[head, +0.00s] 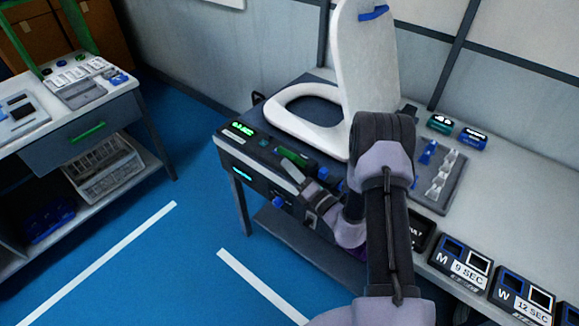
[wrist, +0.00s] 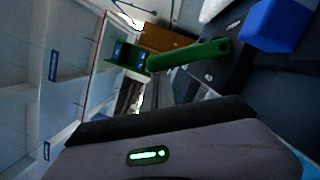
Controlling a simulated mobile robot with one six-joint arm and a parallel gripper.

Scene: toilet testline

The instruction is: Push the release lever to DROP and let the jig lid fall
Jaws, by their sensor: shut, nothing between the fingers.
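The jig lid (head: 366,70) is a white panel standing raised, with a blue strip near its top. It rises behind the white seat ring (head: 287,122) on the dark jig bench. A green lever (head: 292,157) lies along the front of the jig; a green bar that looks like it shows in the wrist view (wrist: 185,54). My gripper (head: 293,172) is shut and empty at the jig's front edge, close to the lever; I cannot tell whether they touch. My forearm hides part of the jig front. No DROP marking is legible.
A blue block (wrist: 278,25) is beside the green bar. A display (head: 240,129) glows at the jig's left corner. A drawer bench (head: 88,133) is at left, with open blue floor between.

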